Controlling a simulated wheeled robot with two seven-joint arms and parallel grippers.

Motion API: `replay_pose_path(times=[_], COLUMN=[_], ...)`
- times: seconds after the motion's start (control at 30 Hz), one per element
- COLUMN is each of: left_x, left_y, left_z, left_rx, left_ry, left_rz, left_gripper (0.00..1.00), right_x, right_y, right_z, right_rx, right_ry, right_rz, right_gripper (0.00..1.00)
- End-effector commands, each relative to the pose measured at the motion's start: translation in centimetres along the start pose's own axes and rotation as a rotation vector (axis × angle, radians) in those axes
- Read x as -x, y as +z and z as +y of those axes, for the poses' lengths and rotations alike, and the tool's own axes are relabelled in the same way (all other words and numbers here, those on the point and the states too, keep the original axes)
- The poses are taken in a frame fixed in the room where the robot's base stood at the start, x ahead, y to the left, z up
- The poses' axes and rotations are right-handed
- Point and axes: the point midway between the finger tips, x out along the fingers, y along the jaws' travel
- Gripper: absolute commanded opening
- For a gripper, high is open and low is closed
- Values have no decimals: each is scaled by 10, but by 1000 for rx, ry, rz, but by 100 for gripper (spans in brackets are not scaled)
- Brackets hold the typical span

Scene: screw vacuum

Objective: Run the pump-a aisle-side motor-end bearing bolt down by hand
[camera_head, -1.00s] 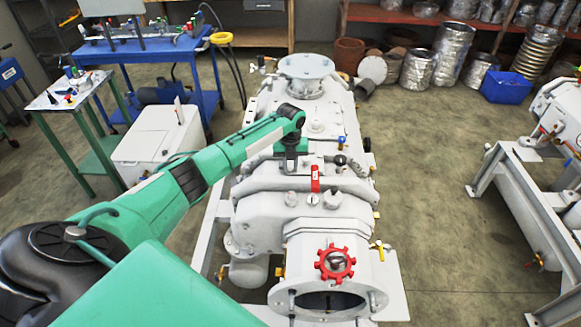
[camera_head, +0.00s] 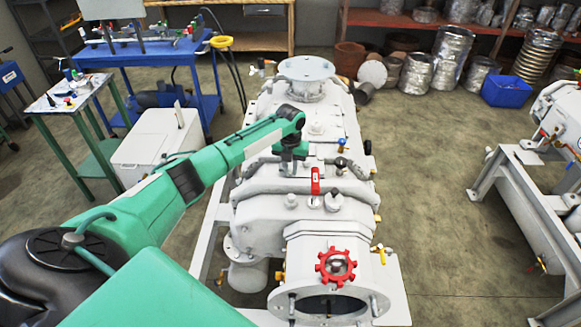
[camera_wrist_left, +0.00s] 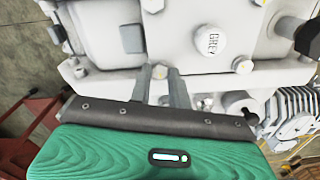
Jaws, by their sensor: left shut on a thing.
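The large white pump (camera_head: 262,210) fills the middle of the head view, with a red handwheel (camera_head: 336,266) at its near end. My left gripper (camera_head: 290,167) points down at the pump's upper body, and its fingertips are hard to make out there. In the left wrist view, the two grey fingers of my left gripper (camera_wrist_left: 159,78) are shut on a small bolt (camera_wrist_left: 159,71) at the edge of a white housing. The fingers hide part of the bolt, so I cannot tell how deep it sits. My right gripper is not in view.
A red-tagged lever (camera_head: 315,181) and a dark knob (camera_head: 341,163) stand close right of the gripper. A white box (camera_head: 160,150) and a green tool stand (camera_head: 100,160) are at left. A second pump frame (camera_head: 520,200) is at right, with clear floor between.

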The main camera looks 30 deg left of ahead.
Motion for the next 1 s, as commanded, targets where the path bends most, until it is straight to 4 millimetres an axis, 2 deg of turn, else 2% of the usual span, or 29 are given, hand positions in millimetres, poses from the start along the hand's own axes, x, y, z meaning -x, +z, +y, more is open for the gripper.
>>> replay_pose_path(times=[0.1, 0.13, 0.23, 0.53, 0.67, 0.77, 1.0], left_x=[5, 5, 4, 2, 11, 28, 83], left_y=[3, 3, 3, 1, 1, 2, 2], left_z=[1, 1, 0, 0, 0, 1, 1], left_rx=[3, 3, 3, 2, 2, 2, 2], left_ry=[-2, -2, -2, -1, -2, -2, -2], left_rz=[-10, -10, -8, -3, -4, -6, -8], left_gripper=[0, 21, 40, 41, 41, 41, 41], right_x=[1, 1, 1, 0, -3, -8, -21], right_y=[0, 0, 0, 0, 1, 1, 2], right_z=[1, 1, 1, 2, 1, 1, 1], right_rx=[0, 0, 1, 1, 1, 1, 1], right_ry=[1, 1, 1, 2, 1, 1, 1], right_rz=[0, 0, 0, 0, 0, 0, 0], right_gripper=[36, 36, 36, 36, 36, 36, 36])
